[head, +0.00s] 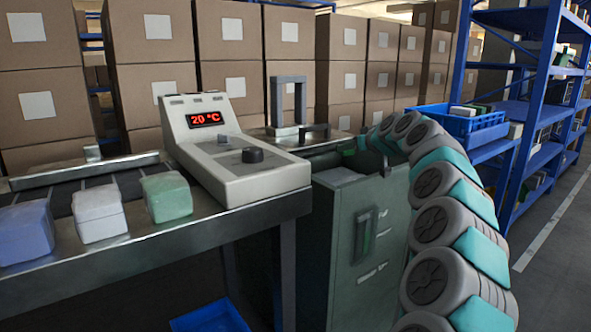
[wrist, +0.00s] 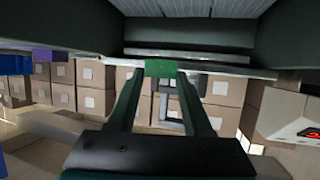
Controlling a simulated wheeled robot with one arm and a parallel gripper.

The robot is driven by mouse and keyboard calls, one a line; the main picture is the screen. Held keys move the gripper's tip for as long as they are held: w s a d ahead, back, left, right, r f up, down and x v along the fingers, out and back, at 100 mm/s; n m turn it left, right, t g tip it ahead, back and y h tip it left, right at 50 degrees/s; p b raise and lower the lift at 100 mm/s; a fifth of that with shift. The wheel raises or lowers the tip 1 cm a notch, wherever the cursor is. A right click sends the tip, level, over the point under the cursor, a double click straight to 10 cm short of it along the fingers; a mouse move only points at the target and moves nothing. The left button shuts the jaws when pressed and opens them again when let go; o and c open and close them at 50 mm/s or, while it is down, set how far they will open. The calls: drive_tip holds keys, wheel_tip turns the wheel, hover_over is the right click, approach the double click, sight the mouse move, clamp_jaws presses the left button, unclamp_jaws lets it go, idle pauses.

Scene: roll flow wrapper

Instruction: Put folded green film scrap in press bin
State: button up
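The folded green film scrap (wrist: 160,68) is a small flat green piece between the fingertips of my gripper (wrist: 160,74) in the wrist view. Both fingers close in on its sides. In the head view a bit of green (head: 362,143) shows by my gripper, which is partly hidden by my arm. The press bin (head: 345,220) is a grey-green cabinet at the right end of the counter, with a handle on its front. My gripper is at the bin's top, near its back edge. In the wrist view dark green walls (wrist: 190,30), apparently the bin's, stand ahead of the fingertips.
A control console (head: 235,150) reading 20 °C stands left of the bin. Blue, white and green wrapped packs (head: 98,212) sit on the conveyor counter. A grey frame (head: 290,100) stands behind the bin. A blue crate (head: 460,125) and shelving are at right; stacked cartons fill the back.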

drive_tip(key=o, duration=0.5)
drive_tip(key=shift+c, duration=0.2)
drive_tip(key=v, duration=0.7)
drive_tip(key=shift+s+r, duration=0.15)
drive_tip(key=shift+s, duration=0.25)
drive_tip(key=shift+d, duration=0.15)
